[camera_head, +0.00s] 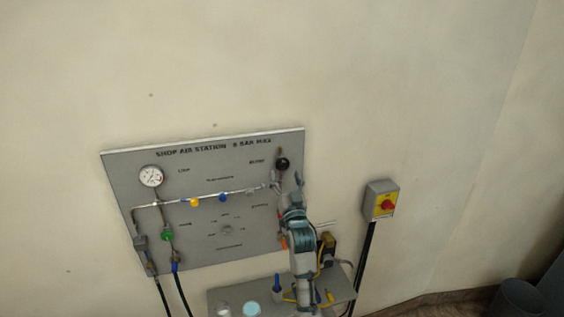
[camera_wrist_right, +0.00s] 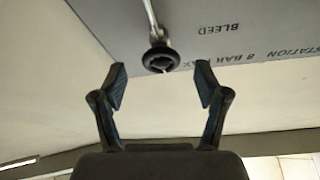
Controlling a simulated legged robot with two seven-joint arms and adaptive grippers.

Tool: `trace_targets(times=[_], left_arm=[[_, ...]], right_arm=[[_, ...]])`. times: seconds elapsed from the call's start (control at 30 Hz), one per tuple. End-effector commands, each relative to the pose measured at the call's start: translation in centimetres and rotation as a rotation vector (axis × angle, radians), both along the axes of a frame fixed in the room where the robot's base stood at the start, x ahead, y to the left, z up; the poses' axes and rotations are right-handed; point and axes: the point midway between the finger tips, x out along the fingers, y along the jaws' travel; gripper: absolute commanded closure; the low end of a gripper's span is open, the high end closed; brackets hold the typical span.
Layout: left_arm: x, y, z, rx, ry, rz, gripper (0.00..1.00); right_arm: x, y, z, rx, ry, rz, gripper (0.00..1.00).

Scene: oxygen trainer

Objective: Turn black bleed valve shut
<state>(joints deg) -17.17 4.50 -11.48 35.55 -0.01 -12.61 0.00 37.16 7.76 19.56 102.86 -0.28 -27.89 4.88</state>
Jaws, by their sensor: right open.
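The black bleed valve (camera_head: 282,164) is a round black knob at the upper right of the grey panel (camera_head: 230,240). It also shows in the right wrist view (camera_wrist_right: 160,58), at the end of a metal pipe, beside the word BLEED. My right gripper (camera_wrist_right: 160,84) is open, with one finger on each side of the knob's line and the knob just beyond the fingertips. I see no contact. In the head view my right gripper (camera_head: 287,186) is just below the knob, small and partly merged with the pipework. My left gripper is not in view.
The panel carries a gauge (camera_head: 151,176), a yellow knob (camera_head: 194,202), a blue knob (camera_head: 223,197) and a green knob (camera_head: 167,235). A yellow switch box with a red knob (camera_head: 387,205) is on the wall at right. A shelf (camera_head: 340,282) with small items stands below.

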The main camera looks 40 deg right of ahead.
Motion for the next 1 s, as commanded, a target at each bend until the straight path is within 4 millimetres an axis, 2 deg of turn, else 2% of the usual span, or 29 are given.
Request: trace_targets(times=[0.1,0.3,0.67,0.9,1.0], left_arm=[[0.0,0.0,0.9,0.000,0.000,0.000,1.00],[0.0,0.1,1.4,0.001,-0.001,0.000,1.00],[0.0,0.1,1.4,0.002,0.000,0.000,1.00],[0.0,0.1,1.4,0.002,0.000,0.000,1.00],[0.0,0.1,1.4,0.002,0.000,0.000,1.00]], right_arm=[[2.0,-0.9,1.2,0.000,0.001,0.000,0.27],[4.0,-1.6,1.8,0.001,0.001,0.001,0.27],[4.4,-1.8,1.9,0.002,0.000,0.002,0.27],[4.4,-1.8,1.9,0.001,0.001,0.001,0.87],[4.4,-1.8,1.9,0.003,0.001,0.001,0.88]])
